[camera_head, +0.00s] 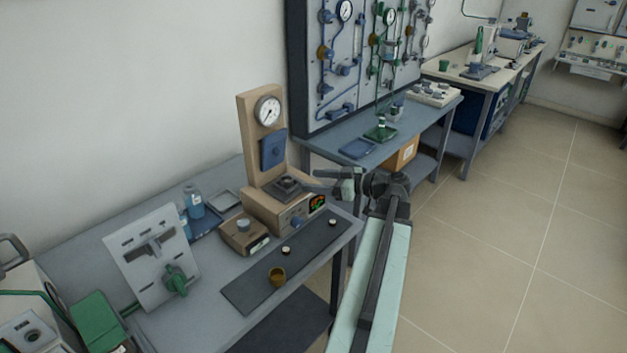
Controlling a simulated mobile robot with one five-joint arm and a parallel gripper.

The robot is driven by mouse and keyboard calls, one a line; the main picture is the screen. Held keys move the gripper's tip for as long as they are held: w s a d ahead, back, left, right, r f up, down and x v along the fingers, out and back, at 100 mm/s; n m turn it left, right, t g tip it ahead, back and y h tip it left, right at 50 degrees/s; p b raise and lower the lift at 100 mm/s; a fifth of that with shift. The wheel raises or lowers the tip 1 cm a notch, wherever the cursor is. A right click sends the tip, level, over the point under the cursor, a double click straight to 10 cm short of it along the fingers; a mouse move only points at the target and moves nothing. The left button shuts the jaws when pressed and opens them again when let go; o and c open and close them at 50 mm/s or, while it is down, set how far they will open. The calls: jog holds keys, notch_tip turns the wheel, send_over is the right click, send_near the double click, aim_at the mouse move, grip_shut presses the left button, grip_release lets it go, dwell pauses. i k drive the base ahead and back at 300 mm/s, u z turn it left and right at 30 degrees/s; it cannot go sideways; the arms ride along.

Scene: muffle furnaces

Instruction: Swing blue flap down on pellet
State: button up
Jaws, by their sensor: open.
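The blue flap (273,149) stands upright against the tan column of a bench-top device (262,208), below its round gauge. A dark square plate (287,188) lies on the device's base under the flap. Something small and grey sits on that plate, but I cannot tell whether it is the pellet. Small pale round pieces (286,250) also stand on the dark mat in front. My gripper (318,182) is open, just right of the plate, with its fingers pointing left. It appears apart from the flap, and its fingertips are small and hard to make out.
A brown cup (277,276) stands on the dark mat (250,292). A small tan box (245,233) is left of the device. Blue bottles (194,203) and a tilted grey panel (150,262) stand farther left. The floor (480,240) at right is clear.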

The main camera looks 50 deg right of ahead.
aim_at(273, 145)
jog(key=k, duration=1)
